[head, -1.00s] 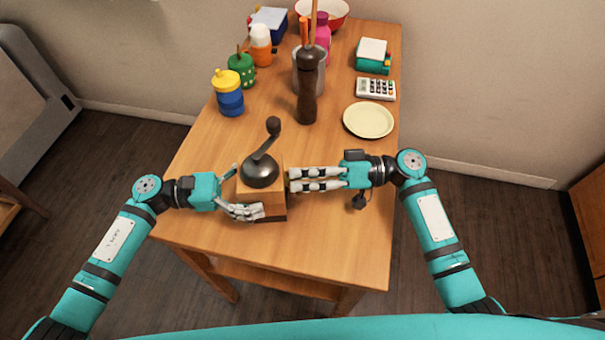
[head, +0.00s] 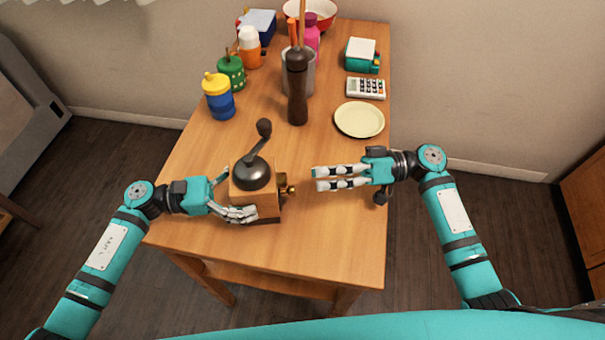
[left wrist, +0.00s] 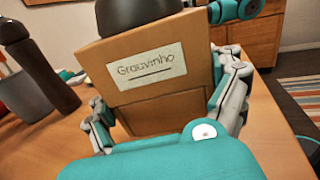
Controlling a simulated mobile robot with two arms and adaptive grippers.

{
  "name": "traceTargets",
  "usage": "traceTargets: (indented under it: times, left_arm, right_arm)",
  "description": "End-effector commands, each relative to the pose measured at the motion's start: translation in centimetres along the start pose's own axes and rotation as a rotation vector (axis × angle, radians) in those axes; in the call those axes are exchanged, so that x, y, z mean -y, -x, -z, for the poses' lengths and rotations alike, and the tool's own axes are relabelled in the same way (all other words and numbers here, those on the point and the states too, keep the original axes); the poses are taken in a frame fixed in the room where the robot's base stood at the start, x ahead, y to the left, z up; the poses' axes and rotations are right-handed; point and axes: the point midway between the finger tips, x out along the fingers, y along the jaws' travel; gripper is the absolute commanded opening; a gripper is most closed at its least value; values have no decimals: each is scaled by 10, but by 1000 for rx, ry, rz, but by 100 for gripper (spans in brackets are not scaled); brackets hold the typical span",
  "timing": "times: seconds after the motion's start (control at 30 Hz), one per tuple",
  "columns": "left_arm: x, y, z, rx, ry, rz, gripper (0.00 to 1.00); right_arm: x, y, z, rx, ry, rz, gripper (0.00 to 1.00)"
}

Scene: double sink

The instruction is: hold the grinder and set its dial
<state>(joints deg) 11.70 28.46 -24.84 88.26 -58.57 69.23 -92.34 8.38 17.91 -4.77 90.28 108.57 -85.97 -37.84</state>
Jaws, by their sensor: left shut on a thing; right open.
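The grinder (head: 255,197) is a wooden box with a dark metal dome and a crank arm ending in a dark knob. It stands upright on the near part of the table. A brass dial (head: 287,190) sticks out of its right side. My left gripper (head: 236,198) is shut on the grinder's body, with fingers on its near and far sides. My right gripper (head: 316,179) is open and empty, a short gap to the right of the dial.
A dark pepper mill (head: 297,90) stands behind the grinder, in front of a grey utensil pot (head: 310,75). A cream plate (head: 359,120) and a calculator (head: 366,88) lie at the right. A blue-and-yellow jar (head: 218,96) stands at the left. The table front (head: 320,250) is clear.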

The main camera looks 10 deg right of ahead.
Motion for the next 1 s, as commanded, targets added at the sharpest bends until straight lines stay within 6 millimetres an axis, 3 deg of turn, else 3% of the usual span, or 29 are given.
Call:
traceTargets:
  times: [0.1, 0.3, 0.77, 0.8, 0.9, 1.0]
  left_arm:
    - [0, 0, 0, -1, 0, 0, 51]
    - [0, 0, 0, -1, 0, 0, 51]
    - [0, 0, 0, 0, 1, 0, 51]
    - [0, 0, 0, 0, 1, 0, 89]
    - [0, 0, 0, 0, 0, 0, 100]
    - [0, 0, 0, 0, 0, 0, 100]
  right_arm:
    - [-1, 26, 0, 1, 0, -3, 51]
    - [0, 52, 0, -1, 0, -1, 51]
    - [0, 59, 0, 0, 1, 1, 51]
    - [0, 59, 0, -1, 1, 1, 51]
    - [0, 59, 0, -1, 1, 1, 51]
    - [0, 59, 0, -1, 1, 1, 51]
